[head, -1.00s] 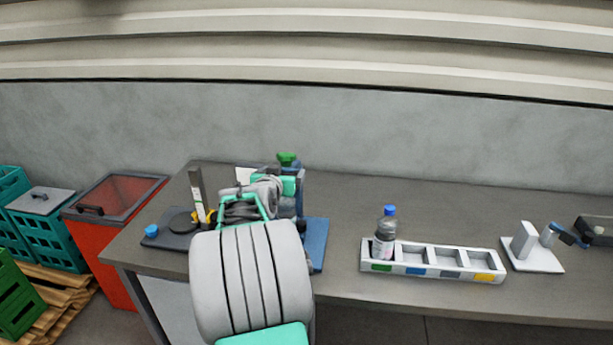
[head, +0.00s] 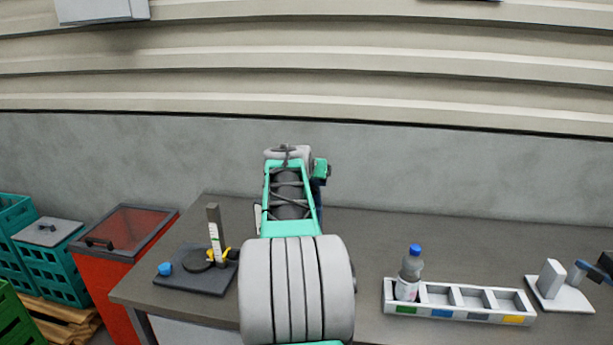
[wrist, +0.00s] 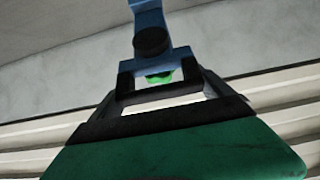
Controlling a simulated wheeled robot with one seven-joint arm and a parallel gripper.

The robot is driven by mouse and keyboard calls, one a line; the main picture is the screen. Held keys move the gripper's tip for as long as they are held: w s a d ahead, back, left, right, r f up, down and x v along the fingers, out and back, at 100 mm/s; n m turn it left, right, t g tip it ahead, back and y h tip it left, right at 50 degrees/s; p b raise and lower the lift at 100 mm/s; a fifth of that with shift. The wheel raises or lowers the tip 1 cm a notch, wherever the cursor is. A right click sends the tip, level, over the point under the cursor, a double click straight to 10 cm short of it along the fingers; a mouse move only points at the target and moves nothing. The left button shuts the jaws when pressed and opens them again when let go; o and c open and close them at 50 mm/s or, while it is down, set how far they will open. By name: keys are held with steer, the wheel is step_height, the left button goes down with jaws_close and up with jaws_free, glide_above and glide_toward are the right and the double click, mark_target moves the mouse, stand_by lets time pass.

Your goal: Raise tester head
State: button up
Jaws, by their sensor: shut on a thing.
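The blue tester is mostly hidden behind my arm in the head view; a narrow blue part (head: 318,190) shows at the arm's right side. In the wrist view a blue tester head (wrist: 150,22) with a round black piece runs down to my gripper (wrist: 156,72). The dark fingers are closed at its lower end. A bright green knob (wrist: 159,78) shows between the fingers. The exact contact is partly hidden. In the head view my gripper (head: 320,169) is raised above the bench, partly behind my wrist.
A dark plate (head: 190,283) with an upright scaled post and a blue knob lies left of my arm. A white tray (head: 460,318) with a bottle (head: 410,275) stands right. A white stand (head: 560,295) is farther right. A red bin (head: 120,250) and crates stand left.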

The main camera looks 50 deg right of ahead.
steer(key=shift+w+f, duration=0.2)
steer(key=shift+f, duration=0.35)
steer(key=shift+s+d+f, duration=0.15)
steer(key=shift+s+f, duration=0.05)
steer(key=shift+f, duration=0.2)
steer(key=o, duration=1.6)
steer(key=shift+o, duration=1)
steer(key=shift+w+d, duration=0.25)
steer(key=shift+d, duration=0.2)
steer(key=shift+s+a+r, duration=0.1)
steer(key=shift+a+r, duration=0.25)
steer(key=b+v, duration=0.2)
steer(key=v, duration=0.5)
steer(key=shift+a, duration=0.2)
